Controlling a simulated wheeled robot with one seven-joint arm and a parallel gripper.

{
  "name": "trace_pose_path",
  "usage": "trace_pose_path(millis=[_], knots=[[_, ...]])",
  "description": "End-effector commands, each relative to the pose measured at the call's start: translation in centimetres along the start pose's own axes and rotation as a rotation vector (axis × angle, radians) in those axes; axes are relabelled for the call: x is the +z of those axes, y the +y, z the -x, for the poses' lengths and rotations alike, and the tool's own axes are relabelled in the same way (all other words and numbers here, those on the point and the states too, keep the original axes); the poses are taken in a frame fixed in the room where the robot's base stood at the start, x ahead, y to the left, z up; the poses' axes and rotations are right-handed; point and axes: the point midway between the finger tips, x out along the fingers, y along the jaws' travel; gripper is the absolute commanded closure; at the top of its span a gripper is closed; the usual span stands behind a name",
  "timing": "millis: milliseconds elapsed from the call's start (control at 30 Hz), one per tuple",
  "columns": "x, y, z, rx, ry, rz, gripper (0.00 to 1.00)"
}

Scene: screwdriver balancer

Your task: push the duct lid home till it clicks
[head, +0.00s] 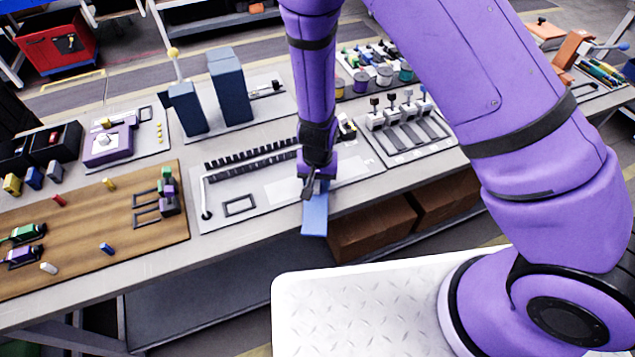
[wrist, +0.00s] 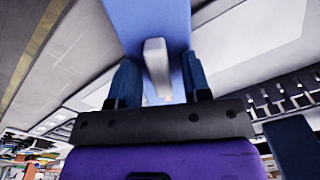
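The duct lid (head: 314,212) is a flat blue strip with a pale grey bar (wrist: 156,66) on the face toward the wrist camera. My gripper (head: 311,188) is shut on it, with dark blue fingers on either side of the lid in the wrist view (wrist: 160,82). The lid is off the duct and sticks out over the bench's front edge. The duct (head: 250,157) appears as two black toothed rows on a pale panel (head: 270,204), behind and left of my gripper. My wrist hides the duct's right end.
A wooden board (head: 120,235) with small parts lies to the left. Tall blue blocks (head: 228,87) stand behind the duct. A panel of levers (head: 405,128) is to the right. Cardboard boxes (head: 375,228) sit below the bench (head: 225,248).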

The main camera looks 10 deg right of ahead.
Motion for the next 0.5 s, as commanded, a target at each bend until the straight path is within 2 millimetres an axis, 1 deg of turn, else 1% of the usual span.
trace_pose_path(millis=[33, 67, 500], knots=[[0.5, 0.2, -0.3, 0.007, -0.011, 0.004, 0.9], [0.5, 0.2, -0.2, 0.007, -0.011, 0.004, 1.0], [0.3, 0.0, 3.0, 0.004, -0.006, 0.003, 1.0]])
